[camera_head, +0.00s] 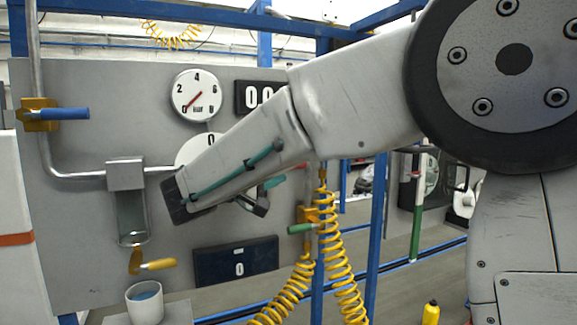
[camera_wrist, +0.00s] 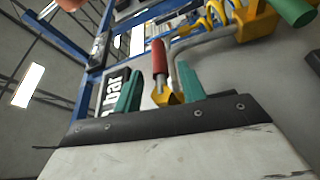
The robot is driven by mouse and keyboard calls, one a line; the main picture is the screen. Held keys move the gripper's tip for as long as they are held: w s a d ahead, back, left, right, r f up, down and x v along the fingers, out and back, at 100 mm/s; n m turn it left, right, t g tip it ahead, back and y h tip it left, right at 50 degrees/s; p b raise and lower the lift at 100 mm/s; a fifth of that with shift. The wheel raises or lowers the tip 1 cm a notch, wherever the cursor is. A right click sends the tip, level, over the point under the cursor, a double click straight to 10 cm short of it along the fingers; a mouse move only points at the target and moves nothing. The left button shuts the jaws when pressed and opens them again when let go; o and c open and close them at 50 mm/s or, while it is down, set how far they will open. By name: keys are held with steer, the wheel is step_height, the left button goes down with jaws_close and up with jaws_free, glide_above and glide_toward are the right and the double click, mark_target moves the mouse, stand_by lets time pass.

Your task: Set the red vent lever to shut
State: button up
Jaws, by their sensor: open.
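The red vent lever (camera_wrist: 159,58) shows in the wrist view, with its red grip pointing up the picture from a small yellow body (camera_wrist: 167,96). My gripper (camera_wrist: 160,74) is open, with one teal finger on each side of the lever in the wrist picture. I cannot tell whether the fingers are level with the lever in depth or touch it. In the head view my gripper is mostly hidden behind my arm, and a teal finger (camera_head: 273,182) shows.
A grey pipe (camera_wrist: 187,72) and a green-handled yellow valve (camera_wrist: 262,18) are close by. The panel has a blue lever (camera_head: 65,113), a yellow lever (camera_head: 157,264), a gauge (camera_head: 190,82) and a display (camera_head: 245,98). A cup (camera_head: 145,307) and yellow coiled hoses (camera_head: 341,275) are below.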

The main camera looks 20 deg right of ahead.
steer(key=v, duration=0.2)
steer(key=shift+s+a, duration=0.2)
steer(key=shift+a, duration=0.1)
steer(key=s+d+f+n+g+y, duration=0.2)
steer(key=s+d+f+g+y, duration=0.5)
steer(key=s+f, duration=0.55)
steer(key=s+d+f+m+y, duration=0.1)
steer(key=s+f+m+y, duration=0.1)
steer(key=s, duration=0.5)
steer(key=s+d+f+m+y, duration=0.2)
steer(key=s+y, duration=0.2)
steer(key=s, duration=0.3)
steer(key=s+d+f+m+g+y, duration=0.1)
steer(key=s+d+f+m+y, duration=0.1)
steer(key=s, duration=0.5)
steer(key=shift+d+f+y, duration=0.2)
steer(key=shift+f+y, duration=0.35)
steer(key=shift+y, duration=0.15)
